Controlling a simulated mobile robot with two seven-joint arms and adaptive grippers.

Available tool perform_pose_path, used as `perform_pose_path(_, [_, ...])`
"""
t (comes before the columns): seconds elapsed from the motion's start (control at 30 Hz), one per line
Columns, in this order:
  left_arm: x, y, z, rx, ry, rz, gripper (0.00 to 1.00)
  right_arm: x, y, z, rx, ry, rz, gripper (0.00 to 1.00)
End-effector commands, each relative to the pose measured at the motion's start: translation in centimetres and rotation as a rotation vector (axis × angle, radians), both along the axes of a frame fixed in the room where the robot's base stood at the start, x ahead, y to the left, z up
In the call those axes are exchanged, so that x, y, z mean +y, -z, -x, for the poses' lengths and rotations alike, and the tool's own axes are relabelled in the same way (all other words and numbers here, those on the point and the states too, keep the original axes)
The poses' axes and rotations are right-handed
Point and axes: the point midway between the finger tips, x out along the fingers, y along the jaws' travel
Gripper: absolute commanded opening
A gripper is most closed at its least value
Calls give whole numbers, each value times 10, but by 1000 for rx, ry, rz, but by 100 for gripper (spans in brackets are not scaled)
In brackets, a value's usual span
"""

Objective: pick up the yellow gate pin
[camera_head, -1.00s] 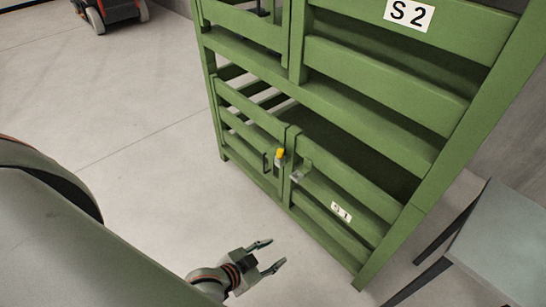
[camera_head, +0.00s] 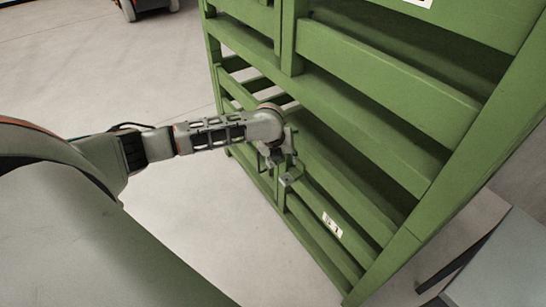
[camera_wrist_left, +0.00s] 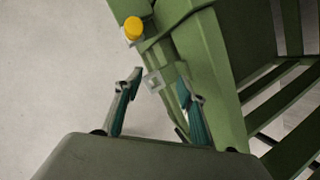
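The yellow gate pin (camera_wrist_left: 133,29) shows in the left wrist view as a round yellow head on the green gate, beyond and to the left of the fingertips. My left gripper (camera_wrist_left: 160,77) is open, its two fingers apart, with a small grey bracket (camera_wrist_left: 153,82) of the gate visible between them. No contact with the pin shows. In the head view my left gripper (camera_head: 276,158) is at the gate front, and my wrist hides the pin there. My right gripper is in no view.
The green slatted rack (camera_head: 385,115) fills the right side, with a grey latch bracket (camera_head: 290,178) close by the gripper and a white label (camera_head: 332,225) lower down. A grey table (camera_head: 490,265) stands at lower right. Open floor (camera_head: 200,235) lies left of the rack.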

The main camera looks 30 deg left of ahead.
Motion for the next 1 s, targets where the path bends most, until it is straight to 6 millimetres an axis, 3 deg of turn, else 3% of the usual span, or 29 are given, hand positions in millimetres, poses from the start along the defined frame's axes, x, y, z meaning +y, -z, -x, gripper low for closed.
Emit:
perform_pose_path(0.03, [20,-7,-7,14,31,-54,40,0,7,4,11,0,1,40])
perform_pose_path(0.1, [39,-17,-12,34,72,-108,40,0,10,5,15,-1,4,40])
perform_pose_path(0.3, [64,-28,-18,67,125,-177,40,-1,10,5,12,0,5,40])
perform_pose_path(0.67, [72,1,-29,69,127,-180,40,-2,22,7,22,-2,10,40])
perform_pose_path(0.83, [79,26,-34,75,127,-179,40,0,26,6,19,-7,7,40])
perform_pose_path(1.0, [82,42,-43,71,128,-179,40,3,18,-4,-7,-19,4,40])
